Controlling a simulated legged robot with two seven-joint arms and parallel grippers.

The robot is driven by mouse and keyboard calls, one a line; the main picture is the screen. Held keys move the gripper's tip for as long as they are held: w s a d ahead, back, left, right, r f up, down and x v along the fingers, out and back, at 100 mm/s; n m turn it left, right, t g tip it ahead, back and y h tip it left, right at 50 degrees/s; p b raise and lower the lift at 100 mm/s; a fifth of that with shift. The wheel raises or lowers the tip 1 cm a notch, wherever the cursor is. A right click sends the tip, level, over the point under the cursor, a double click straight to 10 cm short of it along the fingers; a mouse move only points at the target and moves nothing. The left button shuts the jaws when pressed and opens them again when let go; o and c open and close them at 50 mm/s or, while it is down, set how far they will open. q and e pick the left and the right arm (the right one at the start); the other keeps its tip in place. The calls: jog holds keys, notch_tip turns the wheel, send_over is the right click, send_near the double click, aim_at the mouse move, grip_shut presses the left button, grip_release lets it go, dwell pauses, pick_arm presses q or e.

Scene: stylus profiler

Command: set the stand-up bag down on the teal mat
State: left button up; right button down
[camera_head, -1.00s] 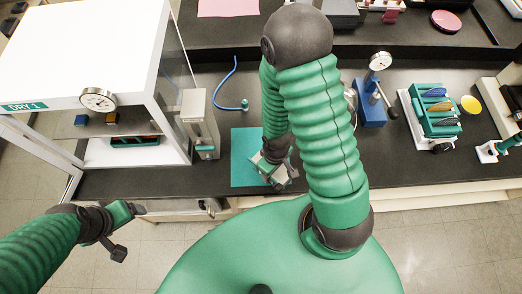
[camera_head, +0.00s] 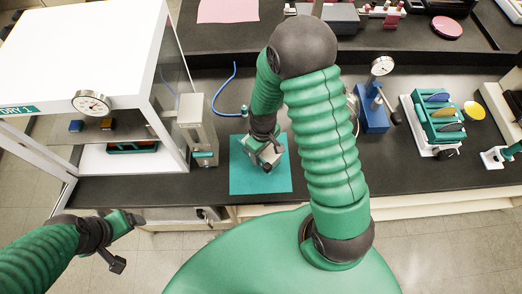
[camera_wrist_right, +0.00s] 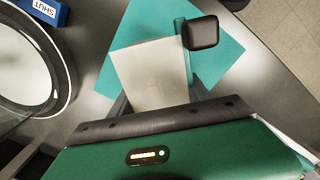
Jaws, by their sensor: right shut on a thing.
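The teal mat (camera_head: 247,183) lies on the dark bench in the head view, left of my right arm. My right gripper (camera_head: 266,159) is over the mat, pointing down. In the right wrist view a pale, flat-sided thing, which I take for the stand-up bag (camera_wrist_right: 153,72), is between the fingers of my right gripper (camera_wrist_right: 160,98), with the teal mat (camera_wrist_right: 222,60) behind it. The gripper is shut on it. Whether its base touches the mat is hidden. In the head view the bag is mostly covered by the gripper. My left gripper (camera_head: 125,242) is open and empty, off the bench's front edge.
A white drying cabinet (camera_head: 100,55) and a grey upright device (camera_head: 199,130) stand left of the mat. A blue cable (camera_head: 222,90) lies behind it. A blue dial-gauge stand (camera_head: 372,112) and a teal rack (camera_head: 438,120) stand to the right.

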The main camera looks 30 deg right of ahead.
jog(key=shift+w+d+f, duration=0.2)
jog(key=shift+w+d, duration=0.05)
jog(key=shift+w, duration=0.45)
notch_tip(320, 180, down, 3)
jog(key=shift+r+p, duration=0.2)
jog(key=shift+p, duration=0.5)
jog(key=shift+f, duration=0.4)
jog(key=shift+c, duration=2.4)
grip_release()
jog(key=shift+r, duration=0.15)
